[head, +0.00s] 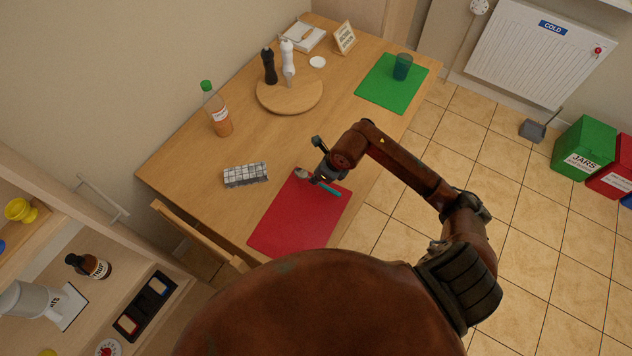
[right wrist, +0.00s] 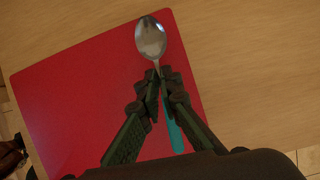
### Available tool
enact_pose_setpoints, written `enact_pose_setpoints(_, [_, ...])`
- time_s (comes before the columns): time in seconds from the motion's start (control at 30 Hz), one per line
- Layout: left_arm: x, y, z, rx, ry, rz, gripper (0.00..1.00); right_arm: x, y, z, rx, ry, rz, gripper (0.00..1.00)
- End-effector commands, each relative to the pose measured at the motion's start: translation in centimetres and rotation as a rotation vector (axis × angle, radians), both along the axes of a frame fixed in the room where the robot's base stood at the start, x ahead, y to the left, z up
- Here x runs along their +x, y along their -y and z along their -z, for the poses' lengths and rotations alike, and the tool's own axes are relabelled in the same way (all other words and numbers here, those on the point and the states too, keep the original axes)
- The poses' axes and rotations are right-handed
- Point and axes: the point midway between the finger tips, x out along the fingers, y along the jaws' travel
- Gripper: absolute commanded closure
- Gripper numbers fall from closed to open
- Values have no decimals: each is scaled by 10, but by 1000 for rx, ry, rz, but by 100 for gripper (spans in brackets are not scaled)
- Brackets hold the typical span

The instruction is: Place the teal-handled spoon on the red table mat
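The teal-handled spoon (head: 332,190) has a silver bowl and is over the far end of the red table mat (head: 290,225). My right gripper (head: 318,178) is above the mat. Its fingers (right wrist: 160,75) are closed in on the spoon's neck, with the teal handle running back between them. I cannot tell whether the spoon touches the mat. My left gripper is not in view.
A checkered block-like item (head: 246,174) lies left of the mat. A bottle (head: 217,110), a round board (head: 290,95) with two mills, and a green mat (head: 392,85) with a cup (head: 402,67) stand farther back. The wood between them is clear.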

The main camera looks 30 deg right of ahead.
Motion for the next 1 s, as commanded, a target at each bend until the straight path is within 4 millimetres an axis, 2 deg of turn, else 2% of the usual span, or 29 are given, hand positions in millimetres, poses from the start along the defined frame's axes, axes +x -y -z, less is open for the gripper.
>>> enact_pose_setpoints(0.1, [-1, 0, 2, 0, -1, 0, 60, -2, -1, 21, 3, -5, 2, 100])
enact_pose_setpoints(0.2, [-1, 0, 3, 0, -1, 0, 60, -1, 0, 31, 1, -2, 2, 100])
enact_pose_setpoints(0.5, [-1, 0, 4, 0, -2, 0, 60, -1, 0, 32, -1, -1, 0, 100])
enact_pose_setpoints(0.53, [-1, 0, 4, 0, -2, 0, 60, -1, 0, 32, 0, -1, 1, 94])
enact_pose_setpoints(0.77, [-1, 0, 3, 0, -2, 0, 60, -1, 0, 32, 0, -1, 1, 78])
enact_pose_setpoints(1.0, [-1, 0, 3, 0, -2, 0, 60, -1, 0, 32, 0, -1, 1, 78])
